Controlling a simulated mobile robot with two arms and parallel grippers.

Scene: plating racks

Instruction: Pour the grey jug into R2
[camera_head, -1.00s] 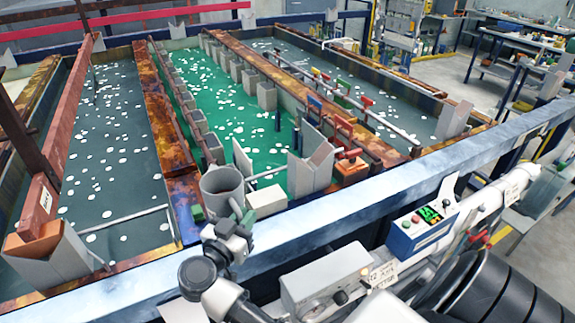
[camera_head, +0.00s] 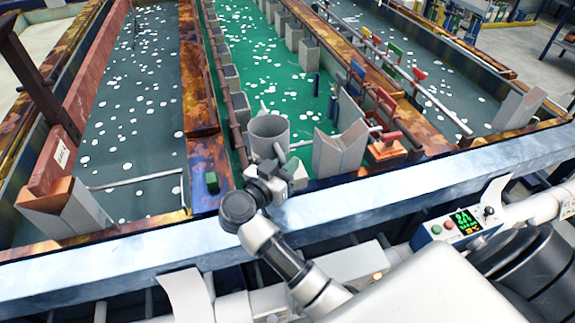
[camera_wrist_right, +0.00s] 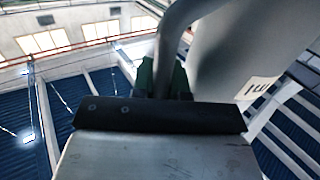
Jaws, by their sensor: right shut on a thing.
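The grey jug (camera_head: 268,132) is held about upright over the near end of the green tank (camera_head: 262,85) in the head view. My right gripper (camera_head: 272,178) is shut on its handle, on the near side. In the right wrist view the curved handle (camera_wrist_right: 172,45) runs into the gripper (camera_wrist_right: 163,85), beside the jug's grey wall (camera_wrist_right: 235,50), which bears a partly cut-off label. The jug's contents are not clear. No R2 marking is readable, so I cannot tell which tank it names. My left gripper is out of view.
A blue-white rail (camera_head: 400,173) runs along the front. Grey-blue tanks lie left (camera_head: 135,110) and right (camera_head: 385,25). A grey angled holder (camera_head: 340,150) stands right of the jug, and a row of grey boxes lines the green tank. A control box (camera_head: 448,232) sits front right.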

